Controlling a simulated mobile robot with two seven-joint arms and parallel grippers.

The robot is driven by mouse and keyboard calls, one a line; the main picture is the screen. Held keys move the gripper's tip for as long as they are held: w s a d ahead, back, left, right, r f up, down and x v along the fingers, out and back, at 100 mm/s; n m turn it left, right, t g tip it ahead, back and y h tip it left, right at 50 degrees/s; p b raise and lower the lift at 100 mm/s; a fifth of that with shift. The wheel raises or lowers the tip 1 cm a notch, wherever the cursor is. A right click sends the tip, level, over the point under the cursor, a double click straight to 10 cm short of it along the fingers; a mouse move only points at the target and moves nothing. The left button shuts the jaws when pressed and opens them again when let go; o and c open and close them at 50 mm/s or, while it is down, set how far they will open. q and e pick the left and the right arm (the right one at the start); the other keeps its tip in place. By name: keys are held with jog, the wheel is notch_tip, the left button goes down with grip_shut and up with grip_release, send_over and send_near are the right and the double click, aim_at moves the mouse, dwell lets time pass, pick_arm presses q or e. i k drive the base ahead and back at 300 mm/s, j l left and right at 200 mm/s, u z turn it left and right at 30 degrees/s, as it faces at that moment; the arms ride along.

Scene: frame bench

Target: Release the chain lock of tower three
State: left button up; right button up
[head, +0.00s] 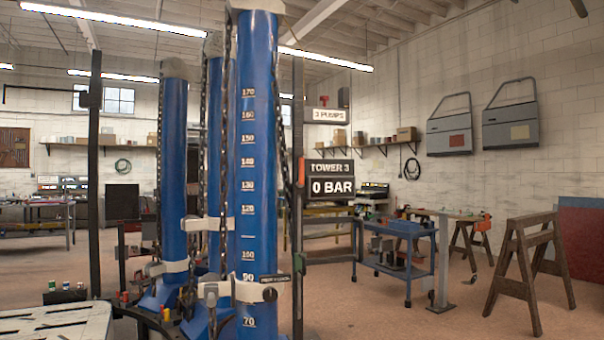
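The nearest blue tower (256,130) stands upright in the middle, with white height marks up its front. A dark sign (331,179) to its right reads "TOWER 3" and "0 BAR". A pale clamp (246,291) wraps the lower part of this tower; a round black knob (270,294) and a small dark label (270,278) are at its right. The label is too small to read surely. Dark chains (283,115) hang along the tower. I cannot tell which part is the chain lock or how it is set. Neither of my grippers is in view.
Another blue tower (173,170) stands to the left, with a third partly hidden between. A slotted pale table (55,322) is at the lower left. A blue cart (398,255) and a wooden sawhorse (528,262) stand at the right. Open floor lies at the lower right.

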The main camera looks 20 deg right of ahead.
aim_at(300, 184)
jog(key=i+l, duration=0.55)
jog(key=i+l+u, duration=0.1)
jog(key=i+l, duration=0.9)
jog(key=l, duration=0.2)
jog(key=i+l+u, duration=0.1)
jog(key=i+l, duration=0.9)
jog(key=l, duration=0.25)
